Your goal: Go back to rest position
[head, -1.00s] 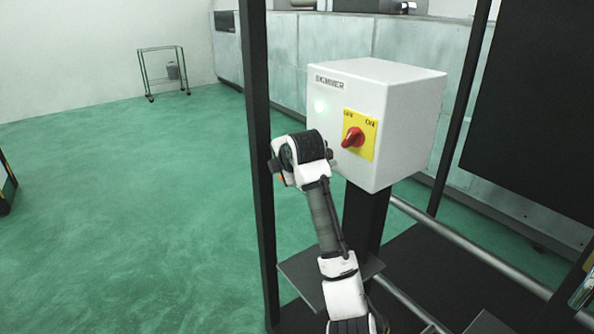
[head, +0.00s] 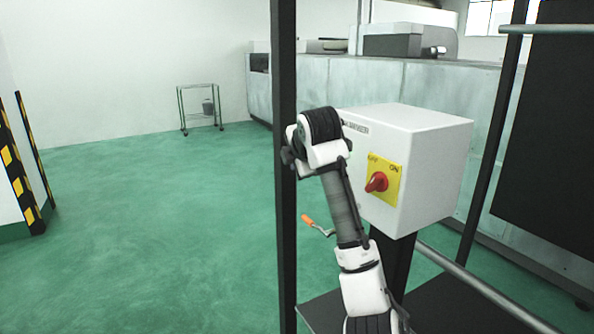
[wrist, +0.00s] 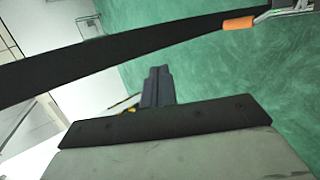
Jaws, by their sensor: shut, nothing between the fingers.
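My gripper (wrist: 157,86) shows in the wrist view as two dark fingers close together, shut and empty. In the head view my arm rises from the bottom, and its wrist end overlaps the left edge of a white control box (head: 432,150); the fingers are hidden there. The box has a yellow plate (head: 392,166) marked OFF and ON with a red rotary knob (head: 376,182). I cannot tell if my arm touches the box.
A black upright post (head: 286,230) stands just left of my arm. An orange-handled crank (head: 308,221) is beside it, also in the wrist view (wrist: 238,23). Rails and a dark panel (head: 550,150) are at right. Green floor (head: 170,230) is open at left, with a small cart (head: 200,108) far back.

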